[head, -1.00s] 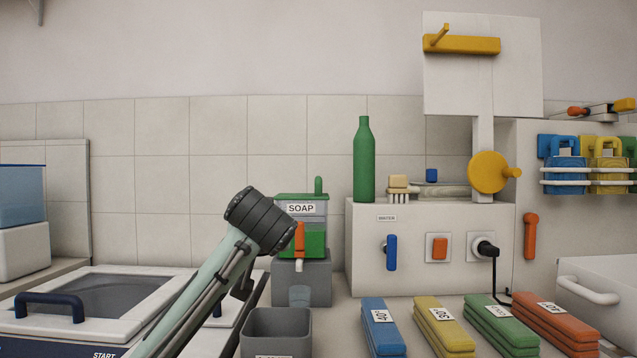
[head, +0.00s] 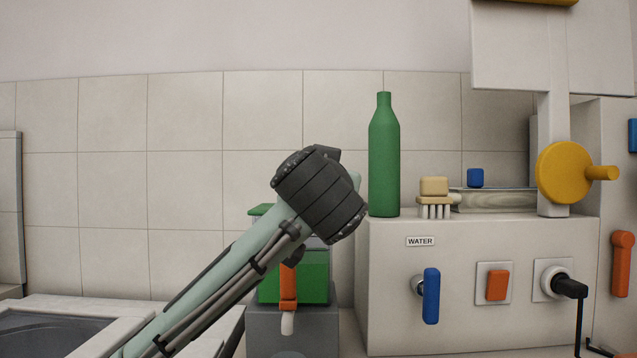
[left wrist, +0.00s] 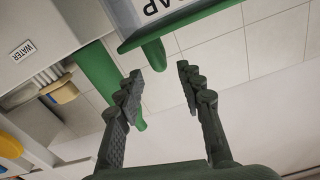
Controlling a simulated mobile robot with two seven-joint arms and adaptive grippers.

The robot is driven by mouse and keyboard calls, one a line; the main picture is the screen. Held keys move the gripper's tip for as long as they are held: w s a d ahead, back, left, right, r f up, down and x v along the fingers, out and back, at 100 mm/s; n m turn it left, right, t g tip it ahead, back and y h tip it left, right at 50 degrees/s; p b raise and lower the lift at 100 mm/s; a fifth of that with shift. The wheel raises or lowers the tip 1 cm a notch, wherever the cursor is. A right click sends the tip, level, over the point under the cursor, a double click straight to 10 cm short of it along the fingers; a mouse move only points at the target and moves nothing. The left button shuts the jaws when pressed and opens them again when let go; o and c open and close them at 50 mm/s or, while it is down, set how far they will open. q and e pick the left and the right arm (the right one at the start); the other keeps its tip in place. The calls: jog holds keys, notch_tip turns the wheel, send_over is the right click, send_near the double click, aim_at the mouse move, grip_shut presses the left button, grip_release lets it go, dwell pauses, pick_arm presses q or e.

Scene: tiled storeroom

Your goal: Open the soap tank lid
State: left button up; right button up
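The soap tank (head: 313,277) is a green box with an orange tap lever (head: 288,287), on a grey block against the tiled wall. My left gripper (left wrist: 159,75) is in front of its top in the head view and hides most of the lid (head: 261,209) and the label. In the left wrist view the two dark fingers are spread apart with nothing between them. The lid edge (left wrist: 190,24) and its rounded green handle (left wrist: 154,54) show just beyond the fingertips, the handle in line with the gap. The lid looks closed. My right gripper is out of view.
A green bottle (head: 384,160) stands close right of the tank, on a white cabinet (head: 390,290) with a blue water lever (head: 431,296). A brush (head: 434,195) is beside the bottle. A white-rimmed basin (head: 40,308) is at lower left.

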pick_arm(q)
jog(key=w+p, duration=0.1)
jog(key=w, duration=0.5)
jog(key=shift+w, duration=0.2)
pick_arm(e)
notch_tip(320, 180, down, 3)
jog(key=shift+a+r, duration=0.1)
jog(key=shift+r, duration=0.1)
pick_arm(q)
jog(key=shift+c, duration=0.2)
grip_shut()
